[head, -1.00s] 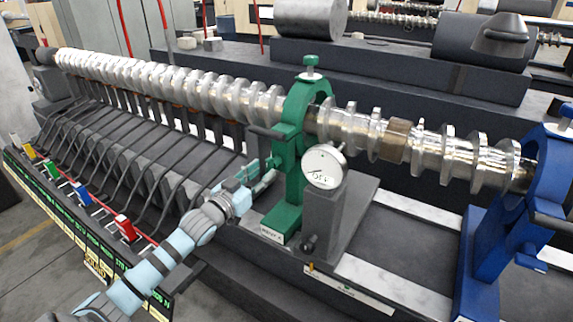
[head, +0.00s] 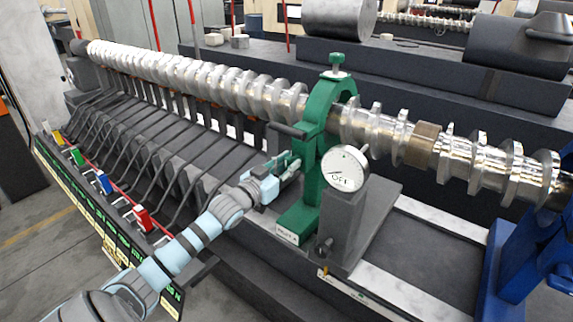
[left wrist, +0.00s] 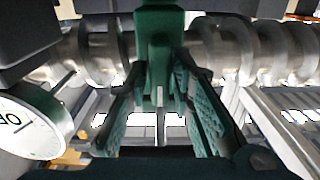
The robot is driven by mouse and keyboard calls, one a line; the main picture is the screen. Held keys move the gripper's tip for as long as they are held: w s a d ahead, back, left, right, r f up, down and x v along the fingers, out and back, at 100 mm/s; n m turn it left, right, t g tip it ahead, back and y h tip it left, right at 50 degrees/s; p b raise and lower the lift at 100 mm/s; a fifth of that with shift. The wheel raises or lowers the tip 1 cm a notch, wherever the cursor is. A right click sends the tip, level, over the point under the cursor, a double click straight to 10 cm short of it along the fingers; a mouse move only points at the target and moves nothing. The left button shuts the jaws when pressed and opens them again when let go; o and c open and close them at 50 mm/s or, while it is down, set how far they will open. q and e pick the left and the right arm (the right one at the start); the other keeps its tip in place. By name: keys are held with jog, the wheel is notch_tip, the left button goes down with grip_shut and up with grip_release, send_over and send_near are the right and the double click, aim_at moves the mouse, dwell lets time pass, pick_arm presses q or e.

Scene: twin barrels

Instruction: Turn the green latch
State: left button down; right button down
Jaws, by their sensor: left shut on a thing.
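The green latch (left wrist: 160,92) is a narrow green piece on the near side of the green stand (head: 312,188). In the left wrist view it lies between my two finger pads, below the stand's wider green body. My left gripper (head: 289,166) is at the left side of the green stand, below its black handle (head: 287,131), and is shut on the latch. In the left wrist view my gripper (left wrist: 160,97) has one textured finger on each side of the green piece. The fingers hide most of the latch in the head view. My right gripper is not in view.
A round white dial (head: 345,168) on a grey block stands close right of the green stand. A long metal screw (head: 240,97) passes through the stand. A blue stand (head: 526,255) is at the right. Bent black rods (head: 150,130) line the left side.

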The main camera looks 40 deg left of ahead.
pick_arm(q)
jog(key=shift+f+m+b, duration=0.1)
jog(key=shift+m+b, duration=0.25)
jog(key=shift+m, duration=0.65)
jog(key=m+b, duration=0.1)
jog(key=m, duration=0.2)
jog(key=shift+d+m, duration=0.15)
jog(key=shift+m, duration=0.15)
jog(key=m+b, duration=0.1)
jog(key=m, duration=0.5)
jog(key=shift+d+f+b, duration=0.1)
jog(key=shift+d+b, duration=0.05)
jog(key=shift+b, duration=0.15)
jog(key=m, duration=0.4)
jog(key=shift+b, duration=0.4)
jog(key=shift+w+m, duration=0.1)
jog(key=shift+m, duration=1.1)
